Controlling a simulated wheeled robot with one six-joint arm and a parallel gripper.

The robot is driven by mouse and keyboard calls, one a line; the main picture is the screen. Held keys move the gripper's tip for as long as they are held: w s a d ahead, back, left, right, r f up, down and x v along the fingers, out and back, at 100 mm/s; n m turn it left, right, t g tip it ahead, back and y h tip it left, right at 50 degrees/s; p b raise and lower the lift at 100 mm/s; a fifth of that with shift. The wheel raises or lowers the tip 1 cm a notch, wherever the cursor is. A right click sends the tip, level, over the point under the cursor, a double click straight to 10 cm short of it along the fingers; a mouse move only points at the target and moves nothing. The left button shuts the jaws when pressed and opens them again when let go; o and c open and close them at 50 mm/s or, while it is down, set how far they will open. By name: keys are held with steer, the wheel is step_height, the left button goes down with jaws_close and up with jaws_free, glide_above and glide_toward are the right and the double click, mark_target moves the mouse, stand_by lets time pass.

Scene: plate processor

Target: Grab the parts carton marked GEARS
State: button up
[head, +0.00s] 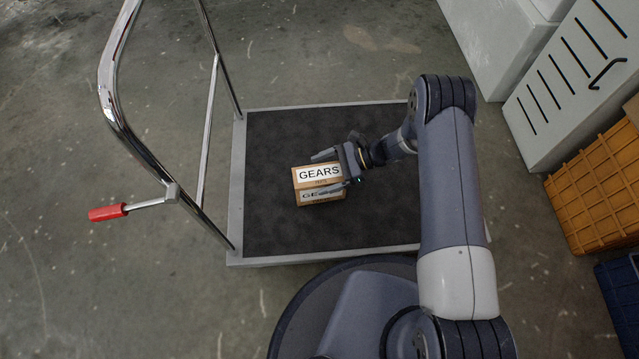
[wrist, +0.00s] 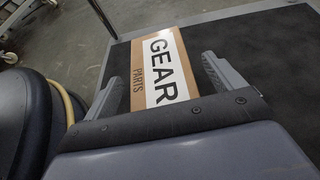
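The GEARS carton (head: 319,172) is a small brown box with white labels on its top and front. It sits on the dark deck of a flat trolley (head: 275,226). My gripper (head: 334,171) is at the carton's right end, with one finger along its far side and one along its near side. In the wrist view, the carton (wrist: 160,68) lies between the two spread fingers of my gripper (wrist: 160,80). Its label reads GEAR and PARTS, with the end cut off by the gripper body. I cannot tell whether the fingers touch the carton.
The trolley has a chrome handle (head: 147,147) on the left with a red-gripped lever (head: 107,212). A white vented cabinet (head: 570,82) and an orange crate (head: 600,190) stand at the right. The deck around the carton is clear.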

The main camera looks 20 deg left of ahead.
jaws_close()
stand_by(0.8)
